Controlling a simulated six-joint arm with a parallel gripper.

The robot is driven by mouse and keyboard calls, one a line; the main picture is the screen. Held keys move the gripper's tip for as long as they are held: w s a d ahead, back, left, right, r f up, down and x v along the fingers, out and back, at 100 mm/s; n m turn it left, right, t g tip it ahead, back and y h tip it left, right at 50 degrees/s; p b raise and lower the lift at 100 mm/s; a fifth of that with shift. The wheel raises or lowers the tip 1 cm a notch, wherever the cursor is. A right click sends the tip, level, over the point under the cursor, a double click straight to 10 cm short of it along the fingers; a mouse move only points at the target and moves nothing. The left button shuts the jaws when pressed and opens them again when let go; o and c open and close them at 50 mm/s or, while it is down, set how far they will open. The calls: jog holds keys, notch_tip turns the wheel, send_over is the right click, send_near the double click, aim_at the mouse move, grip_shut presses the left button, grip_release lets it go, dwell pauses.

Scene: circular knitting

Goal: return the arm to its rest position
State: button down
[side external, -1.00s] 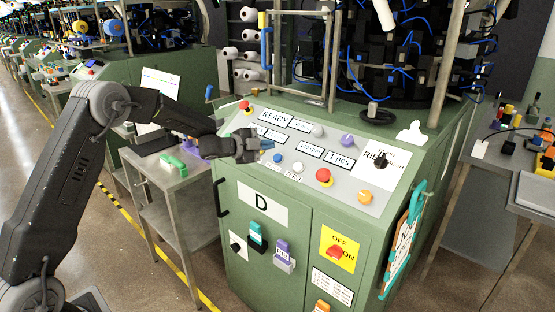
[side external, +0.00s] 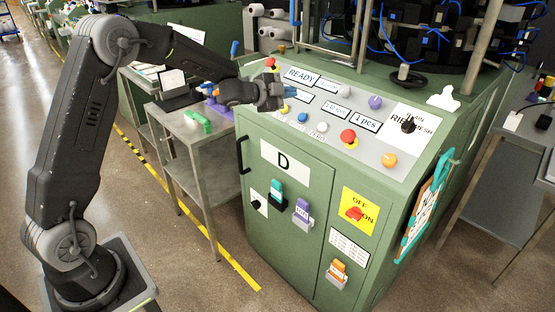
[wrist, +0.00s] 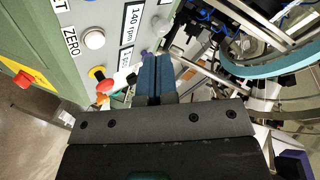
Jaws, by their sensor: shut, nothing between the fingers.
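My gripper (side external: 283,90) is in the air over the left part of the control panel (side external: 370,170) on the green cabinet marked D. Its blue fingers are together with nothing between them, as the wrist view (wrist: 155,78) also shows. It covers part of the panel's left side. My arm reaches across from the left, its base at the lower left. In the wrist view, a white button (wrist: 94,39) labelled ZERO and a display reading 140 rpm (wrist: 133,22) lie beyond the fingers, to their left. I cannot tell the exact gap to the panel.
A red stop button (side external: 348,136) and an orange button (side external: 389,160) stand up from the panel. A metal side table (side external: 200,150) holding a green item (side external: 198,121) stands left of the cabinet. A clipboard (side external: 427,210) hangs on its right side. Open floor lies in front.

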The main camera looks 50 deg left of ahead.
jog(key=s+d+r+n+g+y, duration=0.35)
jog(key=s+r+n+y, duration=0.4)
jog(key=s, duration=0.75)
jog(key=s+d+f+n+g+h, duration=0.1)
jog(key=s+d+n+g, duration=0.1)
jog(key=s, duration=0.6)
jog(key=s+d+f+n+g+h, duration=0.1)
jog(key=s+d, duration=0.3)
jog(key=s, duration=0.4)
jog(key=s+d+f+n+g+h, duration=0.1)
jog(key=s+d+n+g+h, duration=0.1)
jog(key=s, duration=0.7)
jog(key=shift+d+f+n+g, duration=0.4)
jog(key=shift+d+n+g, duration=0.2)
jog(key=shift+d, duration=0.2)
